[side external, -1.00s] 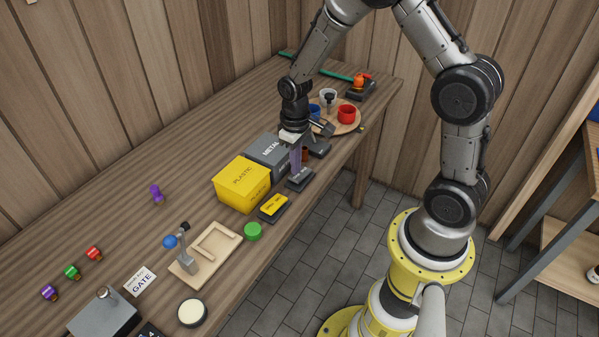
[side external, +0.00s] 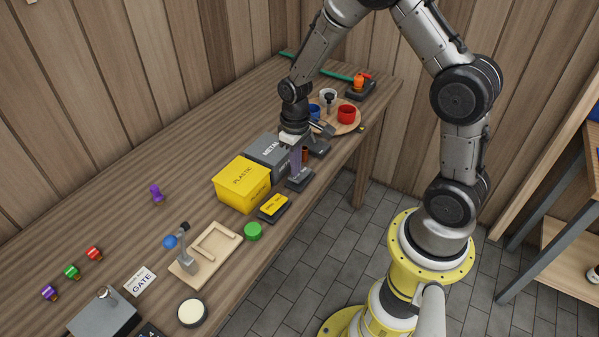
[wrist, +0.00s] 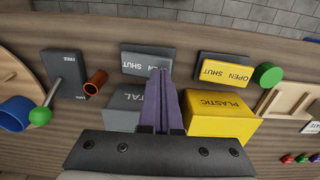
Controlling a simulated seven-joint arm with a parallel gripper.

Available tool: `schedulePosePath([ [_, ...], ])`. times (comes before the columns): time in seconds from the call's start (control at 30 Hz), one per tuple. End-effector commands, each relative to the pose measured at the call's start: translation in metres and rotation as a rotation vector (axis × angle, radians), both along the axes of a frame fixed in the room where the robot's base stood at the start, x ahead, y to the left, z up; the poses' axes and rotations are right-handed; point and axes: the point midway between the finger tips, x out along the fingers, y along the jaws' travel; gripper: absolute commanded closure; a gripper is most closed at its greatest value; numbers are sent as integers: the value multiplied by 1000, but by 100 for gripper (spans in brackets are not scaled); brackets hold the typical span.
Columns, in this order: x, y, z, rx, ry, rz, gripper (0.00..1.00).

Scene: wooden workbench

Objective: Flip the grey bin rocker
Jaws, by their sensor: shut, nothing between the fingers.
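The grey bin rocker (side external: 301,180) is a dark block with a grey face at the bench's front edge, in front of the grey METAL bin (side external: 266,152). In the wrist view the fingertips (wrist: 160,70) overlap the rocker's near edge, by the SHUT word. I cannot tell whether they touch it. The fingers hide part of the METAL bin (wrist: 122,108) and its label.
The yellow PLASTIC bin (side external: 242,185) and its yellow rocker (side external: 273,207) stand beside the grey ones. A brown cylinder (wrist: 96,82) and a green-knobbed lever (wrist: 40,116) lie on the other side. A green disc (side external: 253,231) sits near the front edge.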

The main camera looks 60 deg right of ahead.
Motion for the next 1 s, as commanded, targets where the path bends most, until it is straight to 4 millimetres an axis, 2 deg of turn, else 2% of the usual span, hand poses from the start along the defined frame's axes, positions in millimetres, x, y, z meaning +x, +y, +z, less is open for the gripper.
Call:
schedulePosePath([
  [1.0, 0, 0, -14, 0, 1, 0, 100],
])
